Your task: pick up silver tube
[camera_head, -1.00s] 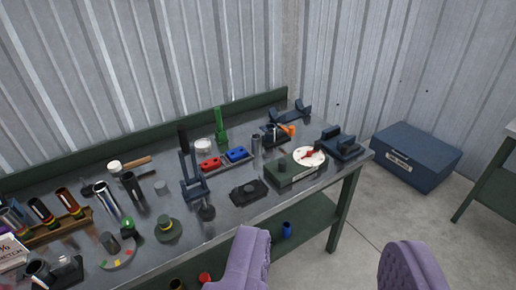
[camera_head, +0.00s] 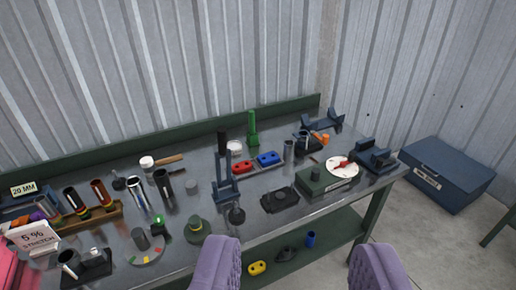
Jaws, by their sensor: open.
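A slim upright silver-grey tube (camera_head: 289,151) stands on the bench near the red and blue blocks. A shinier silver tube (camera_head: 137,190) leans among the parts at the left, beside a darker tube (camera_head: 165,184). I cannot tell which one the task means. My gripper (camera_head: 296,250) shows as two purple padded fingers at the bottom edge. They are wide apart with nothing between them, in front of the bench and apart from all the tubes.
The metal bench (camera_head: 205,228) is crowded. A lower shelf (camera_head: 335,243) holds small parts. A blue case (camera_head: 447,174) sits on the floor at right.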

